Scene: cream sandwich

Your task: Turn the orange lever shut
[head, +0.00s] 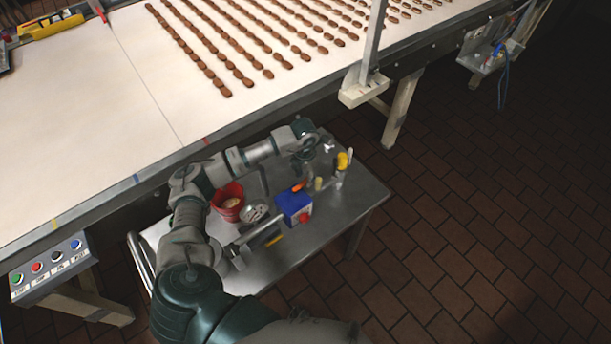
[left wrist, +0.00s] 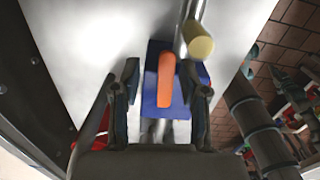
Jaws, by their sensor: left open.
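The orange lever (head: 299,185) sits at the blue box (head: 291,205) on the metal cart. In the left wrist view the orange lever (left wrist: 166,88) lies lengthwise between the two dark fingers of my left gripper (left wrist: 162,72), over the blue box (left wrist: 150,58). The fingers are apart, with a gap visible on each side of the lever. In the head view my left gripper (head: 300,165) hangs above the lever, partly hidden by my wrist. My right gripper is not seen.
On the cart (head: 336,228) stand a red bucket (head: 229,196), a metal pipe (head: 254,233) and a yellow-topped fitting (head: 344,161). A pale pipe end (left wrist: 198,42) is close beside the lever. The conveyor (head: 110,110) with rows of brown biscuits runs behind.

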